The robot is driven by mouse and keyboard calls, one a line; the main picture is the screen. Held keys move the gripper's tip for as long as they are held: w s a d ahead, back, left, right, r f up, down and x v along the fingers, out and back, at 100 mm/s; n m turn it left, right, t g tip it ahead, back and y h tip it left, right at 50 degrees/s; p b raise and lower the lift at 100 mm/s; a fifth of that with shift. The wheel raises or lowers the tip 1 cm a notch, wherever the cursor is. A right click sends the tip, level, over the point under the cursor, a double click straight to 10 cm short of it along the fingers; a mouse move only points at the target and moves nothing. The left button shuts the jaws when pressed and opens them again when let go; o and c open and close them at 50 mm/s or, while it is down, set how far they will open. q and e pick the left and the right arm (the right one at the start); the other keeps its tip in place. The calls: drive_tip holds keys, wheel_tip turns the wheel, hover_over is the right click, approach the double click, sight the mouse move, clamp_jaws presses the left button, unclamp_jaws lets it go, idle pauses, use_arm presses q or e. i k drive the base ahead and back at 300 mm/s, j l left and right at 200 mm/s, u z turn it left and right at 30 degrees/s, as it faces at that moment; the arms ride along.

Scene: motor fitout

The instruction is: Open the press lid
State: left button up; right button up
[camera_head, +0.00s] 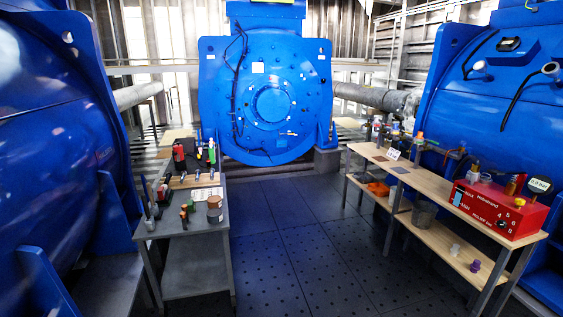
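A red box-shaped unit (499,208) with white lettering and a round gauge (539,186) on top stands at the near end of the right-hand wooden bench (433,182). It looks like the press, but the print is too small to read surely. A small amber-brown item (511,185) shows at its top. I cannot make out a separate lid or whether one is open. Neither of my grippers is in view.
Large blue machines fill the left, back and right. The dark floor (290,240) between table and bench is clear.

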sight(178, 149)
drive_tip(key=i, duration=3.55)
drive_tip(key=i+u, duration=0.1)
drive_tip(key=i, duration=0.45)
drive_tip(key=i+l+u, duration=0.1)
drive_tip(key=i, duration=0.5)
drive_tip(key=i+l+u, duration=0.1)
drive_tip(key=i, duration=0.45)
drive_tip(key=i+l+u, duration=0.1)
drive_tip(key=i, duration=0.45)
drive_tip(key=i+l+u, duration=0.35)
drive_tip(key=u, duration=0.3)
drive_tip(key=i+l+u, duration=0.1)
drive_tip(key=l+u, duration=0.4)
drive_tip(key=i+l+u, duration=0.1)
drive_tip(key=l+u, duration=0.15)
drive_tip(key=u, duration=0.25)
drive_tip(key=l+u, duration=0.75)
drive_tip(key=u, duration=0.25)
drive_tip(key=k, duration=0.05)
